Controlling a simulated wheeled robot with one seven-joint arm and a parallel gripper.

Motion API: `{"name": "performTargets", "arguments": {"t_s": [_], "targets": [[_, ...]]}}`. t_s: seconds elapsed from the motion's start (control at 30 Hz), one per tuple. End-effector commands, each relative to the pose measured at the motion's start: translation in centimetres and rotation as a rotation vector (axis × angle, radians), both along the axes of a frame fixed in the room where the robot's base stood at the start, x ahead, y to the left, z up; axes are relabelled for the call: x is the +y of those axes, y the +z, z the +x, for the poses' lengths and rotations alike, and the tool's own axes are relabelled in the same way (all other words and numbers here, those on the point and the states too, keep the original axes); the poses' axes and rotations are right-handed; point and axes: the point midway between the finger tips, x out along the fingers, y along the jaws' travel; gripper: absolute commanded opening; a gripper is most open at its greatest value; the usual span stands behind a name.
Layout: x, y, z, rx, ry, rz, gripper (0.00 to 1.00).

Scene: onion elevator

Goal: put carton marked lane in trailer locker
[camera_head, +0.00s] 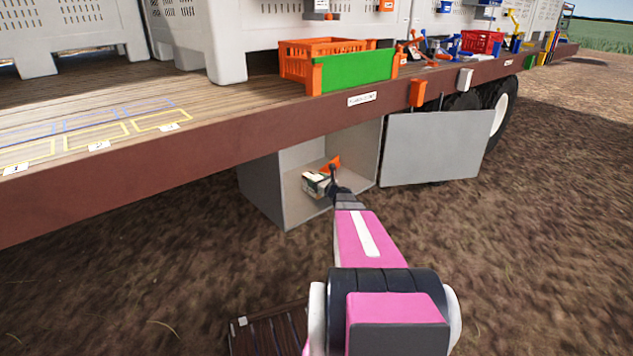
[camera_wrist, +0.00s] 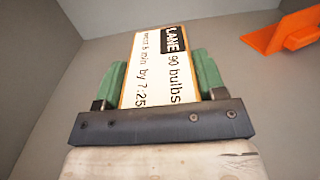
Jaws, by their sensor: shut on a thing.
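The carton marked LANE (camera_wrist: 160,68) is between the green fingers of my gripper (camera_wrist: 163,82) in the wrist view. Its label reads "LANE 90 bulbs". In the head view the carton (camera_head: 313,183) is inside the open trailer locker (camera_head: 262,193), at my gripper (camera_head: 322,182). The locker is a grey box under the trailer deck, and its grey walls (camera_wrist: 105,22) surround the carton in the wrist view. My gripper is shut on the carton. Whether the carton touches the locker floor is hard to tell.
An orange object (camera_wrist: 283,33) is in the locker, to the right of the carton; it also shows in the head view (camera_head: 331,164). The grey locker door (camera_head: 435,148) hangs open to the right. The brown deck edge (camera_head: 235,158) runs above the locker.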

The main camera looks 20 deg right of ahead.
Motion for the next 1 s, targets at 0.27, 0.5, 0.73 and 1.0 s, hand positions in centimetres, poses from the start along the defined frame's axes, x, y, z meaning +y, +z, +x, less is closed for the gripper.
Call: {"name": "performTargets", "arguments": {"t_s": [0.27, 0.5, 0.73, 1.0], "targets": [[0.0, -0.2, 0.0, 0.0, 0.0, 0.0, 0.89], [0.0, -0.2, 0.0, 0.0, 0.0, 0.0, 0.89], [-0.6, 0.1, -1.9, 0.001, -0.002, 0.0, 0.89], [-2.4, 0.2, -7.0, 0.001, -0.002, 0.0, 0.89]]}}
